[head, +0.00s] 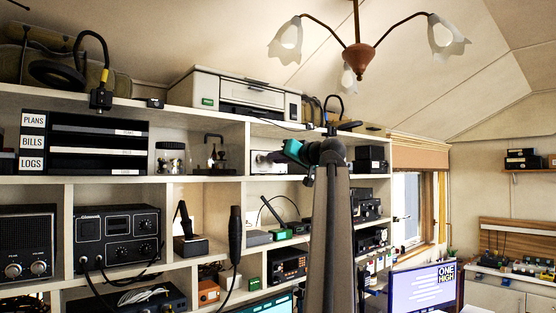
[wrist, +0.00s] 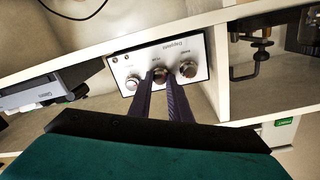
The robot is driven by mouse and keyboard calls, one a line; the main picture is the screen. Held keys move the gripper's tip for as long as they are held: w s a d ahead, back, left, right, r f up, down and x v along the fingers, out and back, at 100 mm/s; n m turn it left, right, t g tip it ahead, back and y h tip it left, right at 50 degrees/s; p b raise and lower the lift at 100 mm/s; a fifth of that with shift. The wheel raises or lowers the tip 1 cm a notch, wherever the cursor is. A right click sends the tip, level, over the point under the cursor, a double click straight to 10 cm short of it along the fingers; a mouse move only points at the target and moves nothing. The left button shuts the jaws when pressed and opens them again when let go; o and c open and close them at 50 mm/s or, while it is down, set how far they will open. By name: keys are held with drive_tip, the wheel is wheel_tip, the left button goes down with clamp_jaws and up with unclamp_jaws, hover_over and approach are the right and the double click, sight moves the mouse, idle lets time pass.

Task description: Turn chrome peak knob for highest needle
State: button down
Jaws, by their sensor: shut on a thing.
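A white-faced tuner box (wrist: 165,48) with a dark rim fills the upper middle of the wrist view, tilted in the picture. It has three round knobs in a row: a left knob (wrist: 132,83), a middle chrome knob (wrist: 161,72) and a right knob (wrist: 188,69). My gripper (wrist: 160,79) is shut on the middle knob, one dark finger on each side. The knob labels are too small to read. In the head view the box (head: 262,160) sits on a shelf, partly hidden by my gripper (head: 283,154). No meter needle can be made out.
Shelf boards and an upright divider (wrist: 215,80) closely frame the box. A clamp-like stand (wrist: 255,55) is in the neighbouring cubby. A black radio (head: 117,235), letter trays (head: 98,135) and a printer (head: 235,90) stand on the shelving. A monitor (head: 425,290) is lower right.

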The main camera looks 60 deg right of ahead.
drive_tip(key=c, duration=1.6)
unclamp_jaws()
drive_tip(key=shift+c, duration=0.2)
drive_tip(key=shift+s, duration=0.15)
drive_tip(key=b+v, duration=0.3)
drive_tip(key=v, duration=1)
drive_tip(key=shift+s, duration=0.35)
